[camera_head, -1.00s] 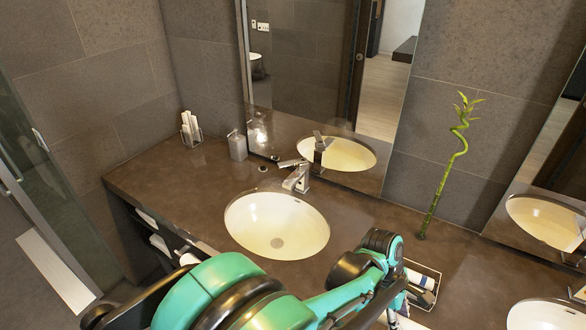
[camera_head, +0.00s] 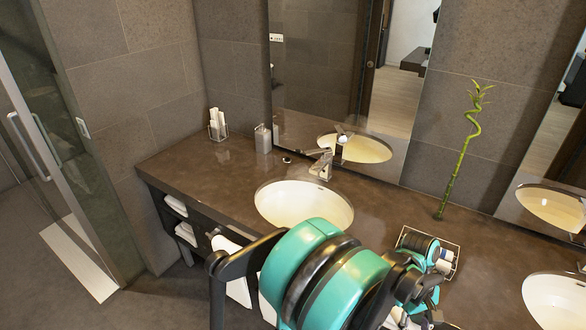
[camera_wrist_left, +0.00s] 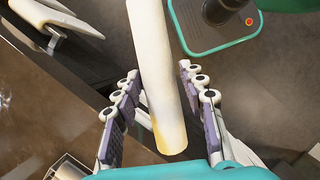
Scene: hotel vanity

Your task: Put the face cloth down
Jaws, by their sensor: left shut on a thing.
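The face cloth is a white roll (camera_wrist_left: 158,75), long and round, running from the top of the left wrist view down between the fingers. My left gripper (camera_wrist_left: 160,112) is shut on it, with one finger on each side. In the head view my left arm reaches over the front of the counter, with the left gripper (camera_head: 428,314) low in the picture, in front of the wire tray. A white patch (camera_head: 398,320) beside it may be the cloth; the arm hides most of it. My right gripper is not in view.
The brown counter (camera_head: 225,165) has clear room left of the sink basin (camera_head: 300,204). A wire tray (camera_head: 455,262) with small items stands right of it. A bamboo stem (camera_head: 458,165), a soap dispenser (camera_head: 263,138) and a holder (camera_head: 217,125) stand at the back.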

